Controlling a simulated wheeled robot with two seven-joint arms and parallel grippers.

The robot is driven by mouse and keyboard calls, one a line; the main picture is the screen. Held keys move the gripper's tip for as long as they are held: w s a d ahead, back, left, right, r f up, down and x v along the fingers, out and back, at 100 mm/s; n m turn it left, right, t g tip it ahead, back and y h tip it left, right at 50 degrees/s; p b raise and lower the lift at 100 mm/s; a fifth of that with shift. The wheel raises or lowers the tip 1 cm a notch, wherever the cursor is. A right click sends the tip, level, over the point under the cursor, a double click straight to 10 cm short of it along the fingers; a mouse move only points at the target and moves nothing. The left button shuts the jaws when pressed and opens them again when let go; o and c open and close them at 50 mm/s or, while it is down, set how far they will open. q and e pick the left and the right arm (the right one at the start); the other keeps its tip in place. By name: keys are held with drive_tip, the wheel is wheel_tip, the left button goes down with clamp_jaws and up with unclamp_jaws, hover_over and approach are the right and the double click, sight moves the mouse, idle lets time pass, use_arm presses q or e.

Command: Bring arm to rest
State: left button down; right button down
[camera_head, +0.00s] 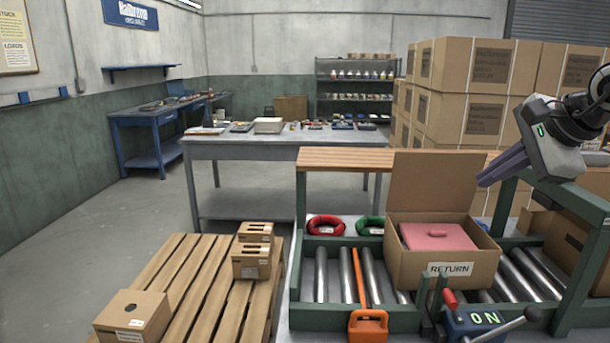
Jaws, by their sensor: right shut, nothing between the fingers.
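My right gripper (504,166) comes in from the right edge and hangs in the air, shut and empty. Its purple-grey fingers point down and left, just right of the open flap of the RETURN box (428,267). The cardboard box stands open on the roller conveyor (345,276), and a pink block or lid (437,237) lies inside it. What lies under the pink piece is hidden. My left gripper is not in view.
A red ring (325,225) and a green ring (371,226) lie behind the rollers. An orange-handled tool (367,322) and an ON lever box (478,324) stand at the front. A pallet (190,275) with small boxes is at left; stacked cartons (465,90) stand behind.

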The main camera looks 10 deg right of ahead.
drive_tip(key=s+a+f+m+y, duration=0.2)
drive_tip(key=a+f+m+y, duration=0.25)
drive_tip(key=a, duration=0.65)
drive_tip(key=s+a+f+m+y, duration=0.2)
drive_tip(key=a+f+m+y, duration=0.3)
drive_tip(key=a, duration=0.6)
drive_tip(key=s+a+f+m+y, duration=0.1)
drive_tip(key=a+f+m+y, duration=0.4)
drive_tip(key=a, duration=0.5)
drive_tip(key=s+d+f+m+t+h, duration=0.2)
drive_tip(key=f+m+h, duration=0.2)
drive_tip(key=f+m, duration=0.45)
drive_tip(key=s+d+f+m+t+h, duration=0.2)
drive_tip(key=d+f+m+t+h, duration=0.1)
drive_tip(key=f+m, duration=0.5)
drive_tip(key=s+d+f+m+t+h, duration=0.2)
drive_tip(key=s+f+m+h, duration=0.15)
drive_tip(key=f+m, duration=0.4)
drive_tip(key=s+f+m+g+h, duration=0.2)
drive_tip(key=s+f+m+g, duration=0.5)
drive_tip(key=s+f+m, duration=0.5)
drive_tip(key=s+f, duration=0.4)
drive_tip(key=s, duration=0.1)
drive_tip(key=shift+s+d+h, duration=0.4)
